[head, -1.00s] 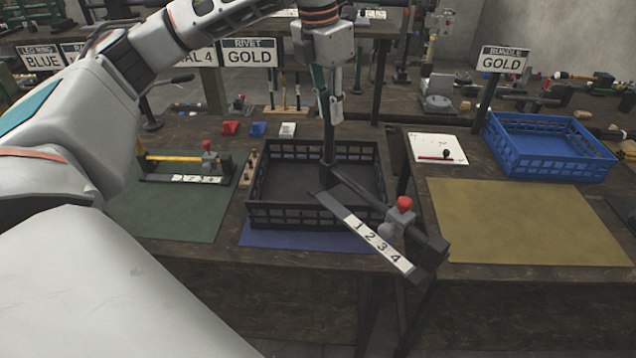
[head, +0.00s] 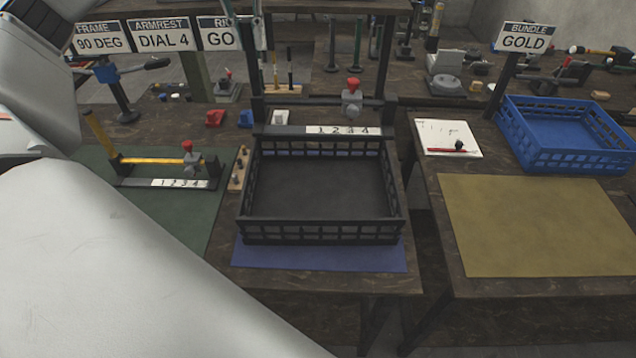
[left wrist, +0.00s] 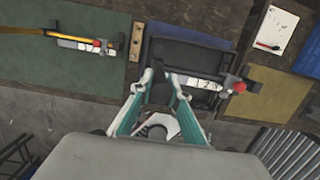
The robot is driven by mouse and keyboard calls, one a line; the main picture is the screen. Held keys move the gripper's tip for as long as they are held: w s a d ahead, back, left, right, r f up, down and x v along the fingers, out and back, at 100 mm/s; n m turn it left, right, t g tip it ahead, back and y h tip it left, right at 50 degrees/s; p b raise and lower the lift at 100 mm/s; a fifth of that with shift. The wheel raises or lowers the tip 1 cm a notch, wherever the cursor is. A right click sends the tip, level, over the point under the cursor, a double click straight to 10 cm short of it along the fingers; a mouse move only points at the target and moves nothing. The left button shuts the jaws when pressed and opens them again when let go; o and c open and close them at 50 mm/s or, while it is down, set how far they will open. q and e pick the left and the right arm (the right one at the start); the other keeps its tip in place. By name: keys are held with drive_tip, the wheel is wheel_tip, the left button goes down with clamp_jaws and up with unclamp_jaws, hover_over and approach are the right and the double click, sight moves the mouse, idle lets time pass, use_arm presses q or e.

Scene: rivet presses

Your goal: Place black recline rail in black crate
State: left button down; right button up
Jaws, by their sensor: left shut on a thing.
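The black recline rail (head: 335,130) has a white 1-2-3-4 strip and a red knob. In the head view it hangs level across the far rim of the black crate (head: 320,230); I cannot tell whether it touches. My left gripper (head: 260,38) is at the top edge of the head view, partly cut off, above the rail's left end. In the left wrist view the gripper (left wrist: 162,78) is shut on the rail (left wrist: 195,80), with the crate (left wrist: 185,55) beneath. The crate's visible floor is empty. My right gripper is not in view.
The crate stands on a blue mat (head: 320,256). To its left, a green mat (head: 190,222) holds a yellow-and-black rail (head: 155,161). A blue crate (head: 565,165) and a bare gold mat (head: 540,230) are on the right table. Small coloured blocks lie behind the crate.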

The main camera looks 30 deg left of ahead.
sight(258, 115)
use_arm(q)
drive_tip(key=shift+a+r, duration=0.1)
drive_tip(key=shift+a, duration=0.25)
drive_tip(key=shift+w+a, duration=0.1)
wheel_tip(258, 115, down, 15)
drive_tip(key=shift+r+b, duration=0.1)
drive_tip(key=shift+b, duration=0.45)
drive_tip(key=shift+f, duration=2.5)
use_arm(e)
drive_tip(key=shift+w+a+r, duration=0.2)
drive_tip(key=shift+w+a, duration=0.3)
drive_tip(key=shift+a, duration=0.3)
